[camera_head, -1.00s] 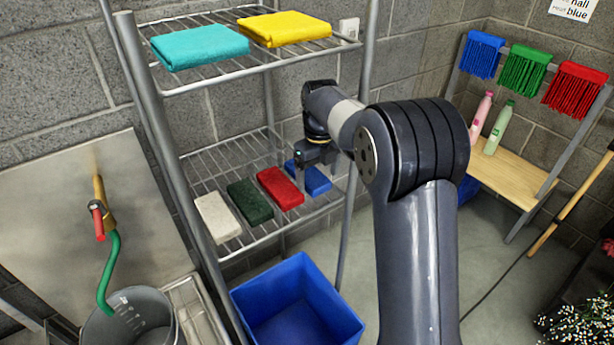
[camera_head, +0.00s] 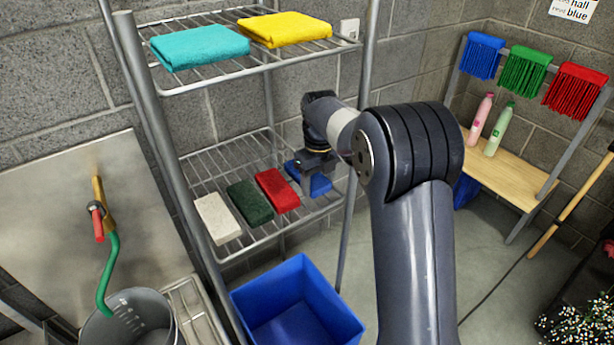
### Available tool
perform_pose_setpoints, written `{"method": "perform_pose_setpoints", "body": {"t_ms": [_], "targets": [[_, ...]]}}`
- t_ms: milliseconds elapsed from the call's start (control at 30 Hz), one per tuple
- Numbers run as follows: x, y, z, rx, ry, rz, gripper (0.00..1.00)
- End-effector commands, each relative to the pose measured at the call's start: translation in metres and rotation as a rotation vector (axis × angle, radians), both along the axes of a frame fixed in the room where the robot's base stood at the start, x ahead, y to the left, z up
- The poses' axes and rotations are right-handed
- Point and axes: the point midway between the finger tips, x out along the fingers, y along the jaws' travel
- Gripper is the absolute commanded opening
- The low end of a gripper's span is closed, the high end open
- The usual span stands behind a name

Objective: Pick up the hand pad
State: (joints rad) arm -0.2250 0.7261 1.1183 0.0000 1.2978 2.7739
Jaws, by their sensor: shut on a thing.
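Four hand-sized pads sit in a row on the wire lower shelf (camera_head: 215,166): a white pad (camera_head: 217,219), a dark green pad (camera_head: 249,203), a red pad (camera_head: 278,191) and a blue pad (camera_head: 321,184) at the right end. My gripper (camera_head: 309,183) points down at the blue pad and is shut on it. The jaws and wrist hide part of the blue pad. I cannot tell whether it is clear of the shelf wires.
Folded turquoise (camera_head: 198,46) and yellow (camera_head: 285,28) cloths lie on the upper shelf, above my wrist. A rack post (camera_head: 357,150) stands close right of the gripper. A blue bin (camera_head: 297,305) stands below. A partly cropped wall sign (camera_head: 576,10) reads "hall" and "blue".

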Motion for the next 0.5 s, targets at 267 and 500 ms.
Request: {"method": "perform_pose_setpoints", "body": {"t_ms": [267, 500], "targets": [[0.000, 0.000, 0.002, 0.000, -0.001, 0.000, 0.33], [0.001, 0.000, 0.022, 0.001, -0.004, 0.000, 0.33]]}}
